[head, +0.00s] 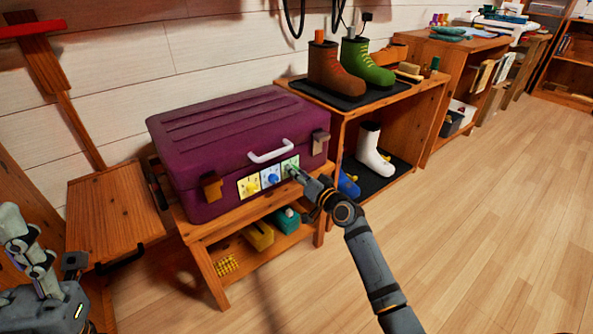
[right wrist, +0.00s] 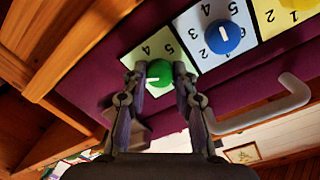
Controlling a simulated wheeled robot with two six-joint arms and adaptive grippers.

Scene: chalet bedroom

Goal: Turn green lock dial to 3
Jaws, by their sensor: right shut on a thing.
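The purple suitcase (head: 235,130) lies closed on a low wooden bench. Its front carries a row of three lock dials on number plates: yellow (head: 250,187), blue (head: 271,178) and green. My right gripper (head: 294,171) reaches the rightmost plate. In the right wrist view, its two fingers (right wrist: 159,75) are shut on the green dial (right wrist: 158,76), one on each side. The dial's white mark points left in that view, towards one finger. The digits 4 and 5 show above it; fingers hide other digits. My left arm shows at the lower left; its jaw state is unclear.
A white handle (head: 271,151) sticks out above the dials, close to my right gripper. Latches (head: 212,187) flank the plates. A wooden shelf with boots (head: 335,68) stands to the right. The floor in front is clear.

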